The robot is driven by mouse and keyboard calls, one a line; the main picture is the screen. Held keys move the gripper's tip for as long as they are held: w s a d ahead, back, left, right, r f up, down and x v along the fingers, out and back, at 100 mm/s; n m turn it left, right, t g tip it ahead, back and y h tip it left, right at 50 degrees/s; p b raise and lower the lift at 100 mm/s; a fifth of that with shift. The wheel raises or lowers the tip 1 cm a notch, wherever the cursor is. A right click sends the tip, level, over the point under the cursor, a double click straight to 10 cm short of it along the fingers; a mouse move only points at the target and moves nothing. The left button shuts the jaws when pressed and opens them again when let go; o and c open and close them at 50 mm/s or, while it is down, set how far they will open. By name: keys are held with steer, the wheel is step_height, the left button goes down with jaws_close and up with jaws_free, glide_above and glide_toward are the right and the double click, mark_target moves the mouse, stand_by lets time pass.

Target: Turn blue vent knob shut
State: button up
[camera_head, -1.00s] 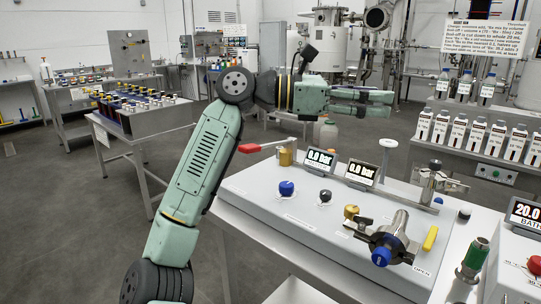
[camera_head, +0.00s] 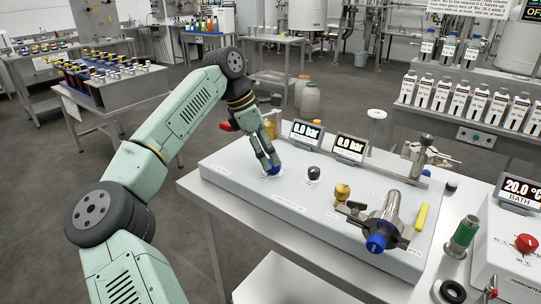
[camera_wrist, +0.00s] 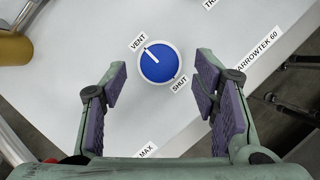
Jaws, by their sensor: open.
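The blue vent knob (camera_wrist: 158,62) is round with a pale rim. In the wrist view its white mark points up-left toward the VENT label (camera_wrist: 138,41); the SHUT label (camera_wrist: 181,83) is at its lower right. My gripper (camera_wrist: 161,84) is open, its purple-padded fingers to the left and right of the knob in the picture, with visible space on both sides. In the head view my gripper (camera_head: 272,166) points down over the left part of the white panel, and mostly hides the knob. I cannot tell its exact height above the panel.
A red-handled brass valve is partly hidden behind my gripper.

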steer(key=shift+x, duration=1.25)
steer(key=shift+c, duration=0.5)
steer(key=c, duration=1.1)
